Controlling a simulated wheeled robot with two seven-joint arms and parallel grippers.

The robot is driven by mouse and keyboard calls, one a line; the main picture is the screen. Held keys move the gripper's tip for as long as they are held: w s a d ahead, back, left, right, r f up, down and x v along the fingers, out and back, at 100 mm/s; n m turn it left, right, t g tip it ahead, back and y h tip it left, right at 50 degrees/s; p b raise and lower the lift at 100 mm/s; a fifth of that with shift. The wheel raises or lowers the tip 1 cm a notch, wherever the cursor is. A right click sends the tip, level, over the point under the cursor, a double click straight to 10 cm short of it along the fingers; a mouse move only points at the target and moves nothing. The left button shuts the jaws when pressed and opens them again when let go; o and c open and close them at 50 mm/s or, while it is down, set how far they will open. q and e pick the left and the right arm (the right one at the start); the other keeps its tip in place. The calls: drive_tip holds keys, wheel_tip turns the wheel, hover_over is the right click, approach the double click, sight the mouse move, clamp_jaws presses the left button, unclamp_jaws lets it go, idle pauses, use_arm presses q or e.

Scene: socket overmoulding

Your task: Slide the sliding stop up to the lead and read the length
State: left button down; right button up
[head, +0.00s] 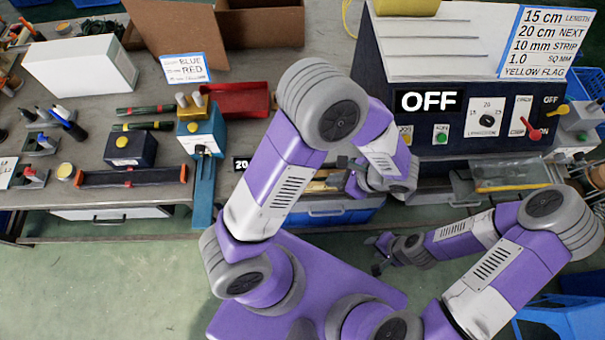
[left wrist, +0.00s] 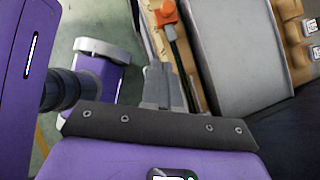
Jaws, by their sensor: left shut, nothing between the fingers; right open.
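In the left wrist view an orange block (left wrist: 165,12), which looks like the sliding stop, sits on a pale wooden strip at the top. A dark cable-like strip (left wrist: 182,62), possibly the lead, runs down from near it; whether they touch is unclear. My left gripper (left wrist: 159,72) is shut and empty, its fingertips below the orange block and left of the dark strip. My right gripper (head: 380,256) is open, in front of the bench. No length reading is legible.
A dark machine (head: 450,120) with an OFF sign stands behind my left arm. A blue bin (head: 325,212) is below the bench edge.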

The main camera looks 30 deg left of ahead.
use_arm(q)
drive_tip(key=b+x, duration=0.1)
drive_tip(key=x, duration=0.3)
drive_tip(key=b+x, duration=0.1)
drive_tip(key=x, duration=0.4)
drive_tip(key=shift+w+a+f, duration=0.1)
drive_tip(key=shift+w+a, duration=0.1)
drive_tip(key=shift+a, duration=0.15)
drive_tip(key=shift+s+a+f, duration=0.1)
drive_tip(key=shift+a+f, duration=0.1)
drive_tip(key=shift+a, duration=0.8)
drive_tip(key=shift+s+a+f, duration=0.1)
drive_tip(key=shift+a+f, duration=0.05)
drive_tip(key=shift+a, duration=0.85)
drive_tip(key=shift+w, duration=0.1)
